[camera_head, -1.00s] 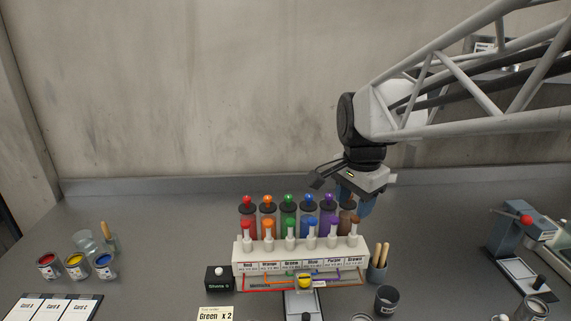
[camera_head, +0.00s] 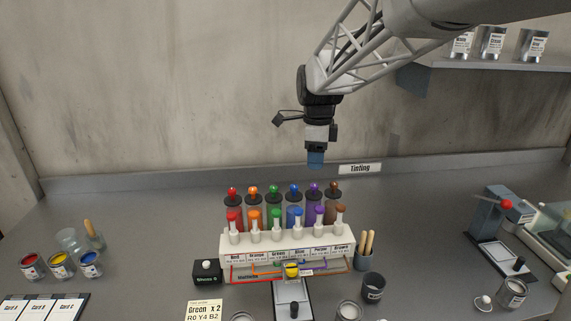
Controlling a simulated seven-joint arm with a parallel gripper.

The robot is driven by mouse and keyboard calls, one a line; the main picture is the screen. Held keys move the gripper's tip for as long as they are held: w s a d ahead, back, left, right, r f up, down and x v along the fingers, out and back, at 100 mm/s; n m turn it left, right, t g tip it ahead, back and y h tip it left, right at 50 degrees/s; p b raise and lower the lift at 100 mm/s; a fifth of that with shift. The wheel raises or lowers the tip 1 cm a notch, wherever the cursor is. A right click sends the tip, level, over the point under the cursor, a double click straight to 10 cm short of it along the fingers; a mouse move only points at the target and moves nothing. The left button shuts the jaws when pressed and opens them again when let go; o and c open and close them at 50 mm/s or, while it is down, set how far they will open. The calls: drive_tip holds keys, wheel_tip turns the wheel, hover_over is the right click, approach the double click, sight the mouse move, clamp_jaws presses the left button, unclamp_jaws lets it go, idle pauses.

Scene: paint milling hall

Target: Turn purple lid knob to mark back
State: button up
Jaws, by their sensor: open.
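The tinting rack (camera_head: 232,262) stands at the bench's middle. Behind it is a row of colour canisters with black lids and coloured knobs. The purple lid knob (camera_head: 315,187) is on the purple canister, second from the right, between blue and brown. Any mark on its lid is too small to make out. My gripper (camera_head: 315,163) is open and empty, pointing down with blue fingertips, in the air above and behind the canisters. It is apart from the purple knob.
Pump bottles with coloured tops stand close in front of the canisters. A cup with wooden sticks (camera_head: 364,258) and a dark tin (camera_head: 373,286) are at right. A shelf (camera_head: 500,63) holds cans upper right. The bench behind the canisters is clear.

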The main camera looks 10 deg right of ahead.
sight(314, 184)
idle(0.3)
drive_tip(key=shift+f, duration=3.9)
clamp_jaws()
